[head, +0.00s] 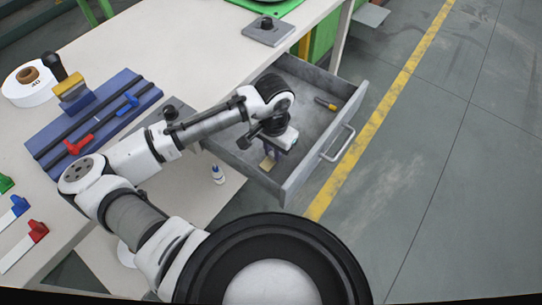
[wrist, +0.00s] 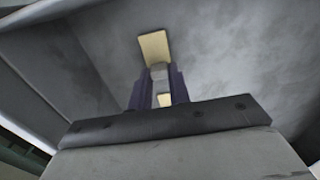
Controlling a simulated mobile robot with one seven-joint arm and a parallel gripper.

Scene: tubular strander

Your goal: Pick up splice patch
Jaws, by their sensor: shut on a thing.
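The splice patch (wrist: 154,46) is a small flat tan piece inside the grey drawer. In the wrist view it reaches out past my gripper (wrist: 158,75), and a second bit of tan shows between the dark fingers. My gripper is shut on the patch, low in the open drawer. In the head view the patch (head: 267,163) shows near the drawer's near-left corner, below my gripper (head: 272,152). The part between the fingers is mostly hidden. I cannot tell whether the patch touches the drawer floor.
The open drawer (head: 345,95) has raised walls and a front handle (head: 338,143). A small yellow-and-dark tool (head: 325,103) lies in it. The white table (head: 150,45) holds a blue fixture (head: 100,112) and a tape roll (head: 22,86). A small bottle (head: 217,174) stands left of the drawer.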

